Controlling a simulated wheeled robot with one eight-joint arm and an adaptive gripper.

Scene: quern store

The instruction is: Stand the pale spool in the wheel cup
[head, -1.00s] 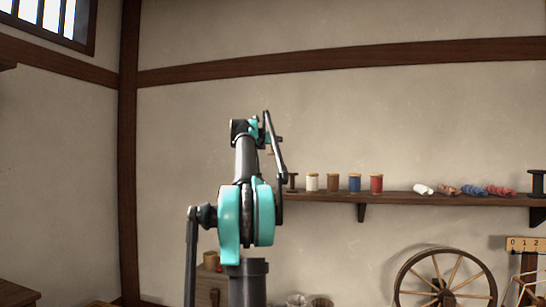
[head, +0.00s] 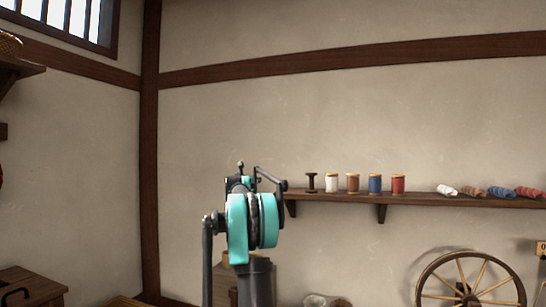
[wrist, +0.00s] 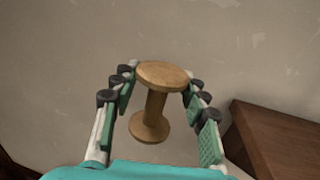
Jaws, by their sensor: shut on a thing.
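My gripper (wrist: 159,78) shows in the wrist view, its two padded fingers shut on a pale tan wooden spool (wrist: 162,74). The spool has a wide disc at each end and a bare narrow waist. It is held clear of any surface, with the wall behind it, and looks slightly tilted. In the head view my gripper and the spool are hidden behind my arm. A spoked wooden wheel (head: 468,254) stands at the lower right of the head view, cut off by the bottom edge. I cannot make out a cup by it.
A wall shelf (head: 420,199) carries a dark spool (head: 311,182), several thread spools and lying bundles. A dark wooden chest (head: 30,286) is at lower left and another shelf (head: 22,66) at upper left. A brown wooden surface (wrist: 278,140) lies close right of my gripper.

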